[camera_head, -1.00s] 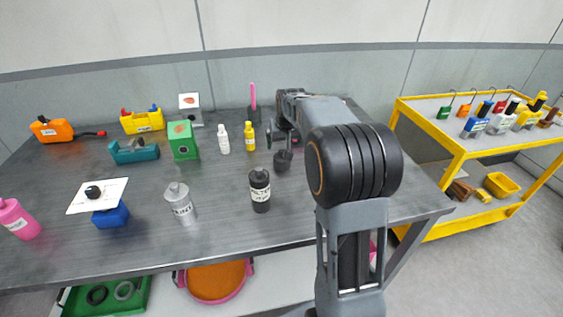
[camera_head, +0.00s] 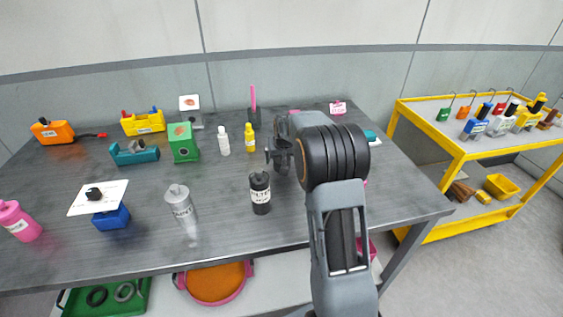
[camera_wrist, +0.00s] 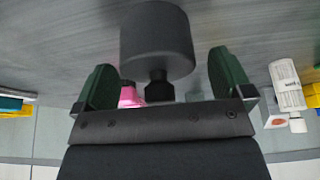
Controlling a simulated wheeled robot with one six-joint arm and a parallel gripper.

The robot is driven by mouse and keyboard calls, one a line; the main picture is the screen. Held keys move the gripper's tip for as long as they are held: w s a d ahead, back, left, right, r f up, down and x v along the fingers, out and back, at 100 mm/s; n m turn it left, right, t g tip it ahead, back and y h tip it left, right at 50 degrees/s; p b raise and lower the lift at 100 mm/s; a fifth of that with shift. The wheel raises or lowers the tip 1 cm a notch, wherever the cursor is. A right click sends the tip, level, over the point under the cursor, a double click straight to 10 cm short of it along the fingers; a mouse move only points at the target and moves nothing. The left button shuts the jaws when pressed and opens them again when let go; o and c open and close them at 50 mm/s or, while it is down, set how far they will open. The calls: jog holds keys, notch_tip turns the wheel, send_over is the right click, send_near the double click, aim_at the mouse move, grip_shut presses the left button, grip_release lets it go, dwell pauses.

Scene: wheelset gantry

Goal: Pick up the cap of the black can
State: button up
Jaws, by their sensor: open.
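A black can (camera_head: 260,194) with a white label and a narrower black cap (camera_head: 260,174) stands upright on the grey table in the head view. In the wrist view, a dark grey cylinder with a black knob-like cap (camera_wrist: 158,86) appears upside down. My gripper (camera_wrist: 160,64) is open, with one dark green finger on each side of it and clear gaps to the cap. I cannot tell for sure that this cylinder is the labelled can. In the head view my arm hides most of the gripper, behind and to the right of the labelled can.
A silver can (camera_head: 181,204) stands left of the black can. White (camera_head: 223,141) and yellow (camera_head: 250,138) bottles stand behind. A green box (camera_head: 183,143) and a blue block under a white card (camera_head: 112,217) are farther left. A yellow cart (camera_head: 455,145) is at the right.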

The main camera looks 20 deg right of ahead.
jog(key=c, duration=1)
